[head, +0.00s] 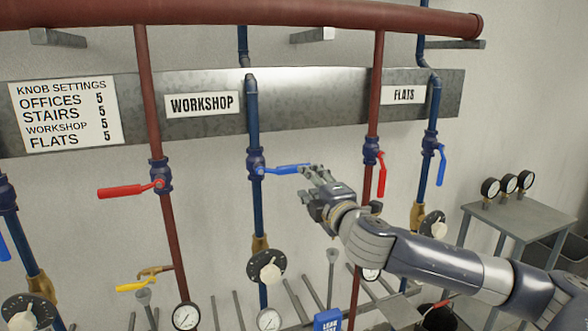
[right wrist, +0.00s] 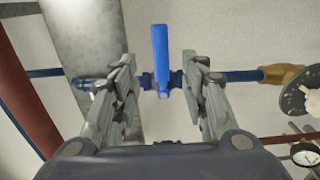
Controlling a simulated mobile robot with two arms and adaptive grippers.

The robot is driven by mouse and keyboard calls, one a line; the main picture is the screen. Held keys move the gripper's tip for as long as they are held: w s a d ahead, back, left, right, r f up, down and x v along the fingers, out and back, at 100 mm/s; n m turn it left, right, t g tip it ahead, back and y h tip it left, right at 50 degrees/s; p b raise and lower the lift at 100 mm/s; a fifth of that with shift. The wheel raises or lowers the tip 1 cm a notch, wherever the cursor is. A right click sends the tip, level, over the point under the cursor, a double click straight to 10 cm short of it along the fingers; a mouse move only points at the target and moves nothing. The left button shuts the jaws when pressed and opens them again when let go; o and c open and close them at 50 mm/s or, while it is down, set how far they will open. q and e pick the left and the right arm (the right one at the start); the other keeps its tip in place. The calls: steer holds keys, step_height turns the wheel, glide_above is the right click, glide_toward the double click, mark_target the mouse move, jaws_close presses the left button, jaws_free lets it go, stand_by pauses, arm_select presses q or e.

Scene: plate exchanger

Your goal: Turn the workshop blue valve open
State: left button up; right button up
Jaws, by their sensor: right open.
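The workshop blue valve (head: 256,168) sits on the blue vertical pipe under the WORKSHOP sign (head: 202,103). Its blue handle (head: 284,169) points right, crosswise to the pipe. My right gripper (head: 308,182) is at the handle's free end. In the right wrist view the blue handle (right wrist: 161,58) shows between the two spread fingers of the right gripper (right wrist: 162,75), with a gap on each side. The right gripper is open and holds nothing. Whether the fingertips reach past the handle's end is hard to tell. My left gripper is not in view.
A red handle (head: 124,191) points left on the red pipe beside the workshop pipe. A red handle (head: 381,174) and the flats' blue handle (head: 442,165) hang down at right. Gauges stand on a small table (head: 520,215). A black dial (head: 266,266) sits below the valve.

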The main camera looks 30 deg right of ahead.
mark_target(296, 173)
steer(key=p+x, duration=0.3)
steer(key=x, duration=0.7)
steer(key=shift+w+a, duration=0.1)
steer(key=shift+w, duration=0.05)
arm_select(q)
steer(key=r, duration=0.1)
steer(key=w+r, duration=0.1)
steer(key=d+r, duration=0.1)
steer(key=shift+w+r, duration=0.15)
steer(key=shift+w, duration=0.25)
arm_select(e)
steer(key=shift+f, duration=0.1)
jaws_close()
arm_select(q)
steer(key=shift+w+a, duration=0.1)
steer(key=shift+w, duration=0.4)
